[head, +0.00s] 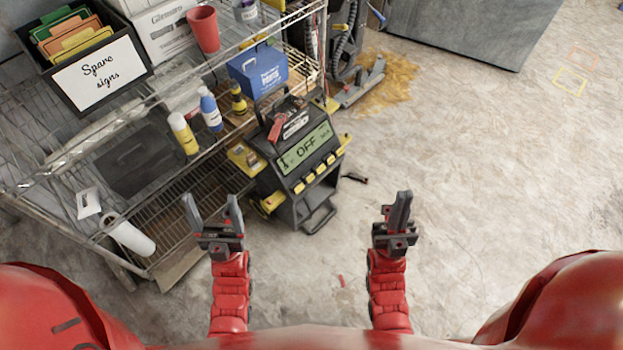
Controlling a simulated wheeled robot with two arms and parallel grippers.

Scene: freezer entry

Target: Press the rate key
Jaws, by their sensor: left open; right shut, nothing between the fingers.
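A dark grey device (295,150) stands upright on the floor beside the wire shelf. Its green display (305,149) reads "OFF". A row of several yellow keys (315,176) runs below the display; their labels are too small to read, so I cannot tell which is the rate key. My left gripper (211,205) is open and empty, at the lower left of the device and apart from it. My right gripper (399,205) is shut and empty, at the lower right of the device over bare floor, apart from it.
The wire shelf (150,262) on the left holds bottles, a blue box (258,68), a red cup (203,28) and a bin labelled "Spare signs" (97,72). A brown stain (390,76) marks the floor behind the device.

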